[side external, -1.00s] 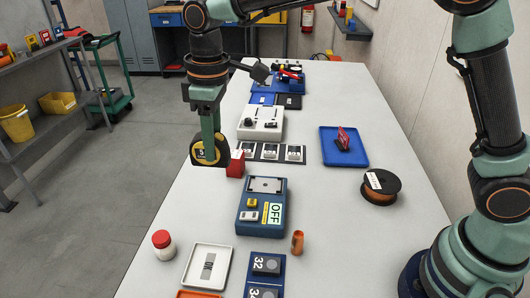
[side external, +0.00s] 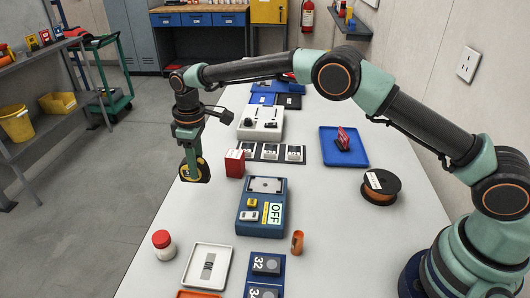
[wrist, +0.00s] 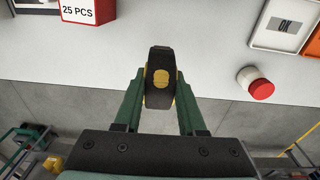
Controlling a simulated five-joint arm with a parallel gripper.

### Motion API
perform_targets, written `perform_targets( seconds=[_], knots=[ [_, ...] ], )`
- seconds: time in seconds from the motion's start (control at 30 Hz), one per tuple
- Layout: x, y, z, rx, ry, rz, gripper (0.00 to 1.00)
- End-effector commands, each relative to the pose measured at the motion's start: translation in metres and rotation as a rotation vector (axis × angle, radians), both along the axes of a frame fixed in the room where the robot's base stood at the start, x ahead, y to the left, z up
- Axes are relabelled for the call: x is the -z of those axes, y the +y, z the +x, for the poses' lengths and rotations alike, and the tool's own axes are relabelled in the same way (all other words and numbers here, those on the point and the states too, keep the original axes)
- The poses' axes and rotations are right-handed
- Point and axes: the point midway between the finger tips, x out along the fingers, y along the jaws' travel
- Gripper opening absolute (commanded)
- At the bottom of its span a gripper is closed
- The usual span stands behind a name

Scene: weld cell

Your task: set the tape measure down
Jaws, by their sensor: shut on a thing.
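The black and yellow tape measure (side external: 203,172) is at the left edge of the table (side external: 330,230), left of the red box. My gripper (side external: 190,160) is shut on it from above, with a green finger on either side. In the wrist view the tape measure (wrist: 160,80) sits upright between the two fingertips (wrist: 158,88), over the table's edge line. I cannot tell whether its underside touches the table.
The red box (side external: 234,163) stands close on the right. The blue OFF device (side external: 250,217), red-capped jar (side external: 163,244) and white tray (side external: 190,275) are nearer the camera. Bare table lies between the tape measure and the jar. The floor drops away left.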

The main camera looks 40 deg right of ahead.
Motion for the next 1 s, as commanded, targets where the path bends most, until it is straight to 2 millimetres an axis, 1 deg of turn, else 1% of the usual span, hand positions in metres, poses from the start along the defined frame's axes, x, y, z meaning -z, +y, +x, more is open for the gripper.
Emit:
perform_targets(
  seconds=[0.03, 0.23, 0.43, 0.83, 0.87, 0.9, 0.93, 1.0],
  knots=[
    [0.008, 0.0, -0.001, 0.0, 0.002, -0.001, 0.0],
    [0.026, 0.0, 0.0, 0.0, 0.001, -0.001, 0.0],
    [0.052, 0.0, 0.0, 0.0, 0.001, -0.001, 0.0],
    [0.057, 0.0, 0.0, 0.0, -0.001, 0.001, 0.0],
    [0.057, 0.0, 0.0, 0.0, 0.0, 0.0, 0.47],
    [0.057, 0.0, 0.0, 0.0, 0.0, 0.0, 0.63],
    [0.057, 0.0, 0.0, 0.0, 0.0, 0.0, 0.7],
    [0.057, 0.0, 0.0, 0.0, 0.0, 0.0, 0.7]
  ],
)
